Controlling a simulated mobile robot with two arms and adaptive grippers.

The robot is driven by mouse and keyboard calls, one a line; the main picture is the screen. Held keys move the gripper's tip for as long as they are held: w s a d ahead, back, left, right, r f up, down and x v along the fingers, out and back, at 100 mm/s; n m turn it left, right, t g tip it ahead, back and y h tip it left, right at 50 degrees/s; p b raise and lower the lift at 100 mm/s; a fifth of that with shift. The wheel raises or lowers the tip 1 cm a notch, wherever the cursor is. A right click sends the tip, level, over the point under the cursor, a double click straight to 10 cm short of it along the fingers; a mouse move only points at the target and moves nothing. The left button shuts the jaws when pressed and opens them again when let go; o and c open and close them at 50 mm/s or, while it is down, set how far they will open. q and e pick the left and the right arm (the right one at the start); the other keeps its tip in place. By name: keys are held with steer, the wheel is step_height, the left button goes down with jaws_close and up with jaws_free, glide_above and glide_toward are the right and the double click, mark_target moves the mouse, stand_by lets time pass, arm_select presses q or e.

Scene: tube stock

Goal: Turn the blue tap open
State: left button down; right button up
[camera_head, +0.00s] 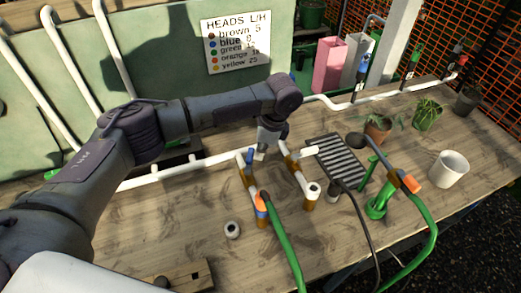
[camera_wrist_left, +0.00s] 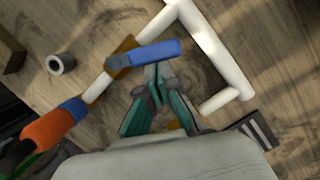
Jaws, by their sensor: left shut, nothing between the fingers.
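The blue tap handle (camera_head: 249,158) sits on a brown valve body on a white branch pipe, whose near end has an orange fitting and a green hose. In the left wrist view the blue handle (camera_wrist_left: 157,53) reaches right from the brown valve body (camera_wrist_left: 122,60), at an angle to the pipe. My left gripper (camera_head: 262,151) points down just right of the handle. In the wrist view its closed fingertips (camera_wrist_left: 158,75) are empty, beside the handle's lower edge near its middle. I cannot tell if they touch. My right gripper is out of view.
A second branch with a white-handled tap (camera_head: 307,151) stands close on the right. A white ring (camera_head: 232,230) lies on the table, whose front middle is mostly clear.

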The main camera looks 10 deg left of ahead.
arm_select(q)
steer(key=shift+w+a+n+g+p, duration=0.1)
steer(key=shift+a+n+g+p, duration=0.35)
steer(key=shift+n+p, duration=0.9)
steer(key=shift+w+a+n+g+p, duration=0.15)
steer(key=shift+a+n+p, duration=0.6)
steer(key=shift+n+p, duration=0.55)
steer(key=shift+h, duration=0.3)
steer(key=shift+a, duration=0.1)
